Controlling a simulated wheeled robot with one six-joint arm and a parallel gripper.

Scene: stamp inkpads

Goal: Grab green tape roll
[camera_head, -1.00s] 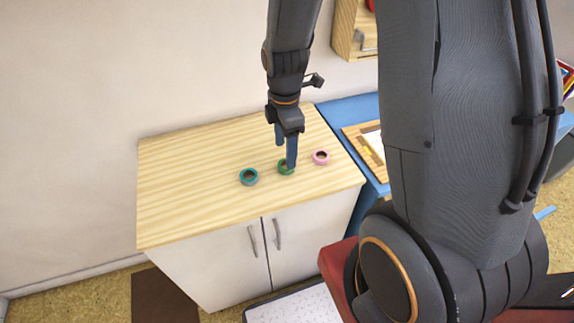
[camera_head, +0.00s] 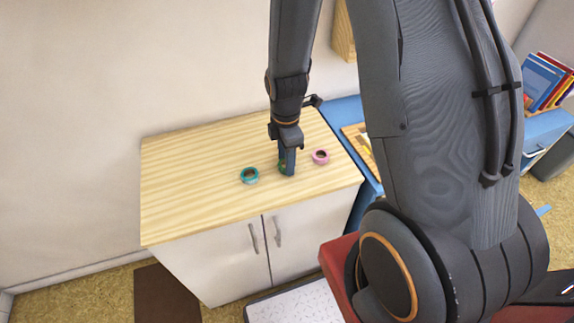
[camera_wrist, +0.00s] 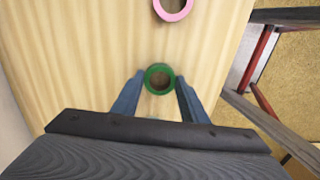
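The green tape roll (camera_wrist: 159,79) lies on the wooden cabinet top, between the tips of my gripper's two blue fingers in the wrist view. My gripper (camera_wrist: 160,77) is open around it, with the fingers close to its left and right sides; I cannot tell whether they touch it. In the head view my gripper (camera_head: 287,172) points down at the cabinet top, and its fingers hide most of the green roll (camera_head: 281,167).
A teal tape roll (camera_head: 250,175) lies to the left and a pink tape roll (camera_head: 320,157) to the right, on the same wooden top (camera_head: 190,200). The pink roll also shows in the wrist view (camera_wrist: 173,9). A blue table (camera_head: 343,110) stands beside the cabinet.

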